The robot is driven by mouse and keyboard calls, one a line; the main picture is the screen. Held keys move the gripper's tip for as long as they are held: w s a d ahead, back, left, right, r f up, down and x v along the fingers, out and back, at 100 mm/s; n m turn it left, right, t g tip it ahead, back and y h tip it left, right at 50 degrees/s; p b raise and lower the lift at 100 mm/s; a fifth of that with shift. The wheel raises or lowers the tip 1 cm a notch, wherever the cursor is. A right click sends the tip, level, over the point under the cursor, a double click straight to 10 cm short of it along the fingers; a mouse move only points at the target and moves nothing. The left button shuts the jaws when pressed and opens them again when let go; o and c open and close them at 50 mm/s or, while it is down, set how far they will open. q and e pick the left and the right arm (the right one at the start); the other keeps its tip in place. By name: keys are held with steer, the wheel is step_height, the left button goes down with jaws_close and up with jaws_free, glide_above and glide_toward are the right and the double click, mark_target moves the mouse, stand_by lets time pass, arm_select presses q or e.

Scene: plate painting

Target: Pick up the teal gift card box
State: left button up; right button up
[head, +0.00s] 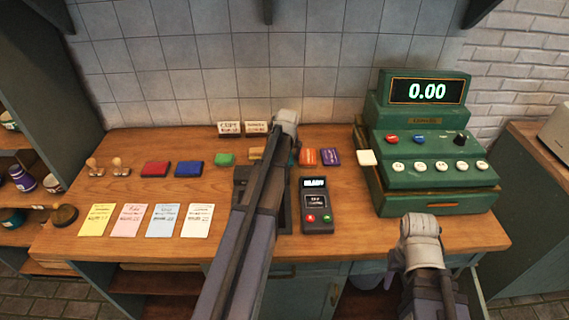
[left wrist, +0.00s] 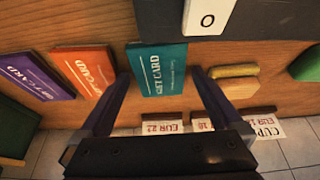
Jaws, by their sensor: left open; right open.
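The teal gift card box (left wrist: 158,58) lies flat on the wooden counter in the left wrist view. In the head view my left arm covers nearly all of it. My left gripper (left wrist: 158,77) is open and empty, with one finger on each side of the box's near end; I cannot tell whether they touch it. In the head view the left fingers are hidden behind the wrist. My right gripper (head: 419,232) is open at the counter's front edge, before the register, away from the box; its fingertips are hard to make out.
An orange gift card box (left wrist: 90,75) and a purple one (left wrist: 38,75) lie beside the teal one. A yellowish wooden block (left wrist: 232,88) lies on its other side. A card terminal (head: 317,205) and a green cash register (head: 430,150) stand to the right. Price signs (head: 242,128) stand behind.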

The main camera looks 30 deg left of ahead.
arm_select(q)
steer(key=shift+f, duration=0.15)
arm_select(e)
steer(key=shift+f, duration=0.15)
arm_select(q)
steer(key=c, duration=1.2)
steer(key=shift+c, duration=0.2)
